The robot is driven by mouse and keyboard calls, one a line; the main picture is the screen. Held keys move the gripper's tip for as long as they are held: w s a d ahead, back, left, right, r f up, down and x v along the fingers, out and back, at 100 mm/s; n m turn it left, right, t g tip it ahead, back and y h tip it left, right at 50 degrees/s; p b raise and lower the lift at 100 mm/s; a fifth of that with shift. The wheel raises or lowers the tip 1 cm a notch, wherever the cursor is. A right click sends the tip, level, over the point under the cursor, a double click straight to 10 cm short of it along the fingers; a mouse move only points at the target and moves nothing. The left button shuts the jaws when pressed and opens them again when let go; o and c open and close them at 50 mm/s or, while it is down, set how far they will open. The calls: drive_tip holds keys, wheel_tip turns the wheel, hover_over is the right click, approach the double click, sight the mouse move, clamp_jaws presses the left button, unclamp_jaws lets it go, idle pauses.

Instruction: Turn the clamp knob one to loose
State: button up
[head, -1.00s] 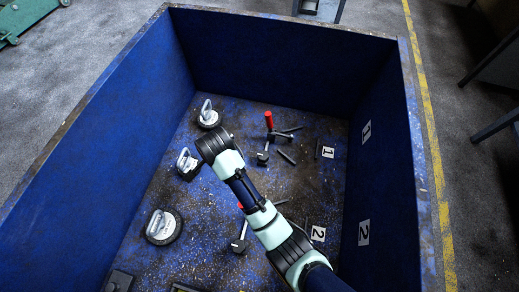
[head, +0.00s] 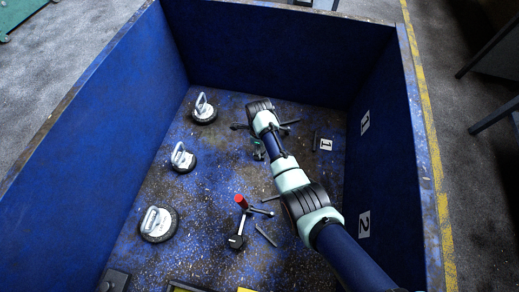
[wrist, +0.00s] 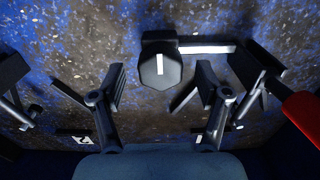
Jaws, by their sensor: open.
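The clamp knob (wrist: 160,72) shows in the wrist view as a dark many-sided knob with a white line on top. A pale bar (wrist: 207,48) extends to its right. My gripper (wrist: 160,84) is open, with one finger on each side of the knob's lower part in the picture; contact is not visible. A red handle (wrist: 302,112) is at the right edge. In the head view my arm covers most of the clamp near the label 1 (head: 326,144). The second clamp with its red handle (head: 241,201) stands nearer, left of label 2.
Suction lifters stand along the left: far (head: 204,112), middle (head: 183,160) and near (head: 158,225). Blue bin walls (head: 270,50) enclose the scuffed floor. A loose dark bar (head: 266,236) lies near the second clamp. The floor between lifters and clamps is clear.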

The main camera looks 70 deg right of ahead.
drive_tip(key=shift+f, duration=0.15)
drive_tip(key=c, duration=1.2)
drive_tip(key=shift+o, duration=0.2)
